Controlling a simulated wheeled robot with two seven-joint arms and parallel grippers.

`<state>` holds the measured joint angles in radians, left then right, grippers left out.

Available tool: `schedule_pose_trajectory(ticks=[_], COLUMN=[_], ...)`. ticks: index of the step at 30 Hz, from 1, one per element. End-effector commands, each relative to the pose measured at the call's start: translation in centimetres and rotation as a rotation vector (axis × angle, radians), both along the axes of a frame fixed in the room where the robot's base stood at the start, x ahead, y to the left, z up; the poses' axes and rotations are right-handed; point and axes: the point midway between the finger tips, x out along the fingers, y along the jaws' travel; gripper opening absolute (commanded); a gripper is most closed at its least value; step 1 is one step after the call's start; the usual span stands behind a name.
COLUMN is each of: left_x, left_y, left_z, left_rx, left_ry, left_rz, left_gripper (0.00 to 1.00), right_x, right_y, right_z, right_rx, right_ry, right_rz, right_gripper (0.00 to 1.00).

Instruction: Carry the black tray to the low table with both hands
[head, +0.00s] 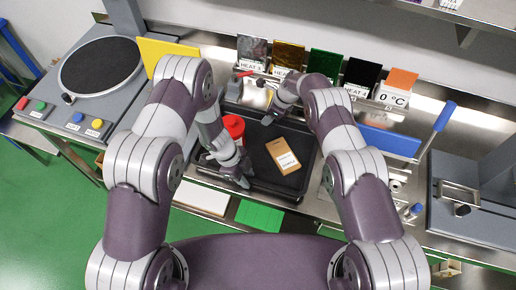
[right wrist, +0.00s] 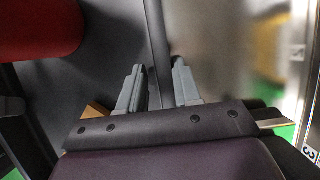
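The black tray (head: 262,187) lies on the steel bench in the middle of the head view. It carries a brown packet with a white label (head: 283,156) and a red-topped container (head: 234,126). My left gripper (head: 240,178) is at the tray's near left part; its fingers are too dark to judge. My right gripper (head: 268,112) is at the tray's far side. In the right wrist view its two fingers (right wrist: 158,88) stand either side of the tray's rim (right wrist: 157,40), with a narrow gap beside it. I cannot pick out the low table.
A scale with a round plate (head: 100,65) stands left and a blue-handled device (head: 445,115) right. Several coloured sample cards (head: 325,65) line the back. A white panel (head: 203,199) and a green panel (head: 259,216) lie below the bench's front edge.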

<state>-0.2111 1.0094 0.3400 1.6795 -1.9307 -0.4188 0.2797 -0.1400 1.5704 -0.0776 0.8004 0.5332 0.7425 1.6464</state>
Motion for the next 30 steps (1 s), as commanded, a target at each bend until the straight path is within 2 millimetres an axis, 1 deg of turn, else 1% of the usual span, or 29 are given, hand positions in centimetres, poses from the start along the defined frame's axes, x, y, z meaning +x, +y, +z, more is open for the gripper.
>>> schedule_pose_trajectory(ticks=[7,8,9,10,18,22,26,30], left_x=[0.0,0.0,0.0,0.0,0.0,0.0,0.0,0.0], left_y=[0.0,0.0,0.0,0.0,0.0,0.0,0.0,0.0], left_z=[0.0,0.0,0.0,0.0,0.0,0.3,1.7,3.9], left_rx=[0.0,0.0,0.0,0.0,0.0,0.0,0.0,0.0], left_ry=[0.0,0.0,0.0,0.0,0.0,-0.001,-0.001,-0.001], left_rz=[0.0,0.0,0.0,0.0,0.0,-0.001,-0.001,-0.001], left_gripper=[0.33,0.23,0.1,0.0,0.0,0.0,0.0,0.0], right_x=[0.0,0.0,0.0,0.0,0.0,0.1,0.1,0.1], right_y=[0.0,0.0,0.0,0.0,0.0,0.0,0.0,0.0], right_z=[0.0,0.0,0.0,0.0,0.0,0.3,1.7,4.0], right_rx=[0.0,0.0,0.0,0.0,0.0,0.0,0.0,0.0], right_ry=[0.0,0.0,0.0,0.0,0.0,-0.002,-0.002,-0.002], right_rz=[0.0,0.0,0.0,0.0,0.0,-0.001,-0.001,-0.001], right_gripper=[0.33,0.23,0.1,0.0,0.0,0.0,0.0,0.0])
